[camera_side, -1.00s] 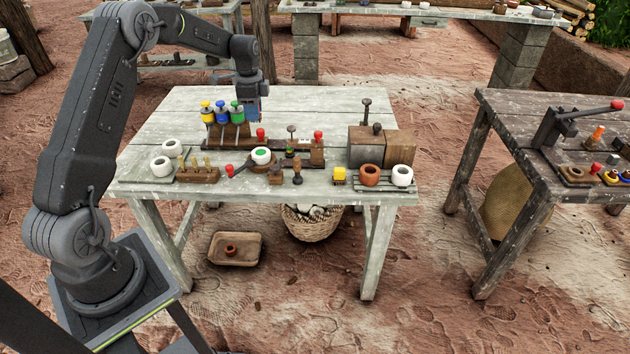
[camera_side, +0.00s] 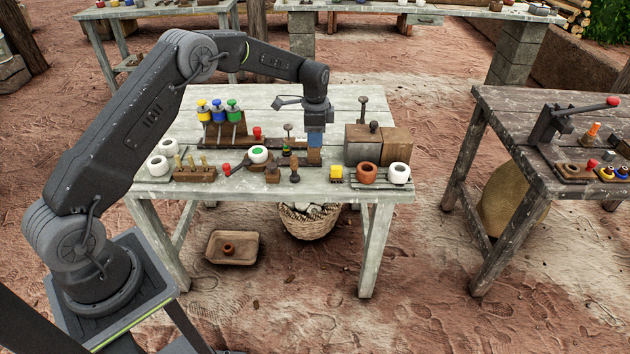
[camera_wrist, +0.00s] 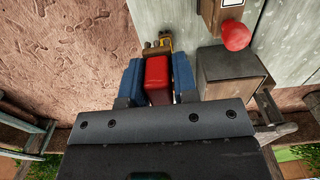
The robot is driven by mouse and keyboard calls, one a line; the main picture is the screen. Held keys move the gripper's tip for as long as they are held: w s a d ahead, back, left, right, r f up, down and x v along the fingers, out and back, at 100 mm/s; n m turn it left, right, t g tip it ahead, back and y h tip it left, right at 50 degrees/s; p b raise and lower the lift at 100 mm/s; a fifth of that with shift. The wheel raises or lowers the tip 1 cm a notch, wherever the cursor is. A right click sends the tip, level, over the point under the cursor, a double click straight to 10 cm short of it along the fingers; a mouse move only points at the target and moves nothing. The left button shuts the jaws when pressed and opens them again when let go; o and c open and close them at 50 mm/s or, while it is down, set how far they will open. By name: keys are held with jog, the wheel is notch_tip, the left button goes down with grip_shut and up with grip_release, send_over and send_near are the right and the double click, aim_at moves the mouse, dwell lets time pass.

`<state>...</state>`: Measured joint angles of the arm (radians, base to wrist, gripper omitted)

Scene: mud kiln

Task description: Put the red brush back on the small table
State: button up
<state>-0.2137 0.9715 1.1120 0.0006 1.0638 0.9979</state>
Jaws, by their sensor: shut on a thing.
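The table's other red pieces are a red knob (camera_side: 257,132) at the board and a red-tipped handle (camera_side: 226,168) at the front.
Grey and brown boxes (camera_side: 395,143) stand close on the right. Yellow, blue and green-topped pieces (camera_side: 217,105) stand left. A dark table (camera_side: 500,103) is farther right.

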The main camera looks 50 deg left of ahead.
aim_at(315, 181)
notch_tip(315, 181, down, 13)
jog(key=shift+r, duration=0.2)
dwell(0.3)
jog(key=shift+f, duration=0.1)
jog(key=o, duration=0.9)
